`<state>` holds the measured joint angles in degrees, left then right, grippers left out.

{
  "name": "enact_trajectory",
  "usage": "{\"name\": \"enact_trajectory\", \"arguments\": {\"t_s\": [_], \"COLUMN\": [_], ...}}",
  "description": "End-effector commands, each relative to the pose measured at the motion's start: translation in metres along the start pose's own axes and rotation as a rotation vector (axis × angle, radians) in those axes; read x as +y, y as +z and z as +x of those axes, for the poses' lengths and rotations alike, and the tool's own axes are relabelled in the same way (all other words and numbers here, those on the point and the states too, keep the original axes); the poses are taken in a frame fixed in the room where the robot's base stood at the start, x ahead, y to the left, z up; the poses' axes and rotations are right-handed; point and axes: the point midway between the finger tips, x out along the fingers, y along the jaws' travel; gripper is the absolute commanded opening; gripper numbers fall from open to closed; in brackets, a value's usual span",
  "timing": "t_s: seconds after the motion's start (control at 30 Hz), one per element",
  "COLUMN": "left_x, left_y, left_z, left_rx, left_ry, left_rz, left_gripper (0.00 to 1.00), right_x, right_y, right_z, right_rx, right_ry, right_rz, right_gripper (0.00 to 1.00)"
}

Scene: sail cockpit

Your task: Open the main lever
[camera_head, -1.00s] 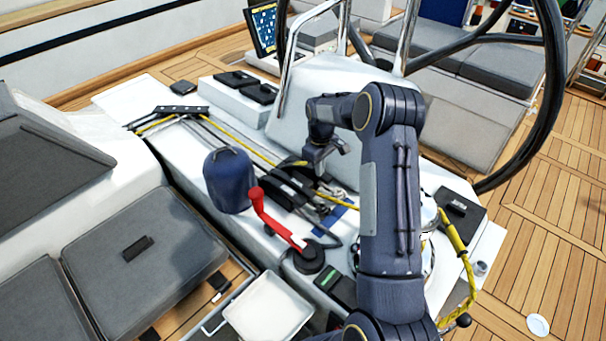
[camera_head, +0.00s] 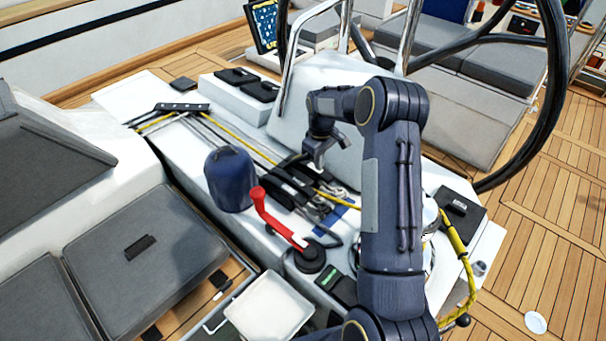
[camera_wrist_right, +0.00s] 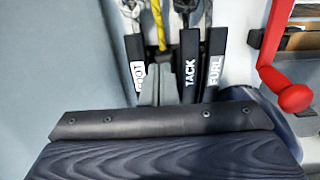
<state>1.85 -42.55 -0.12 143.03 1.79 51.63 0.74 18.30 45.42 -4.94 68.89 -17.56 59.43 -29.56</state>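A row of black rope-clutch levers (camera_head: 290,188) sits on the white cockpit console, with a yellow rope running through it. In the right wrist view, one lever reads TACK (camera_wrist_right: 189,70) and one reads FURL (camera_wrist_right: 214,70). A further black lever (camera_wrist_right: 136,72) at the left has a partly hidden label. No label reading main can be made out. My right gripper (camera_head: 319,163) points down above the levers. In the wrist view its grey fingers (camera_wrist_right: 160,86) are close together, in line with the yellow rope (camera_wrist_right: 159,25), and cover what lies behind them. My left gripper is out of view.
A red winch handle (camera_head: 272,218) stands close by, and also shows in the wrist view (camera_wrist_right: 279,70). A blue covered winch (camera_head: 229,180) is left of the levers. The steering wheel (camera_head: 553,90) and steel rail (camera_head: 293,60) rise behind my right arm.

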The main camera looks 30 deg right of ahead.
Motion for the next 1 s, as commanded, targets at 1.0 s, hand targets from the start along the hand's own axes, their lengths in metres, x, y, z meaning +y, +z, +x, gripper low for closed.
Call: {"name": "enact_trajectory", "arguments": {"t_s": [1.0], "left_x": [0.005], "left_y": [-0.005], "left_z": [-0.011], "left_rx": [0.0], "left_ry": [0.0], "left_rz": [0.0], "left_gripper": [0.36], "right_x": [-0.004], "right_y": [-0.025], "right_z": [-0.014], "right_rx": [0.0], "right_ry": [0.0], "right_rz": [0.0], "right_gripper": [0.0]}}
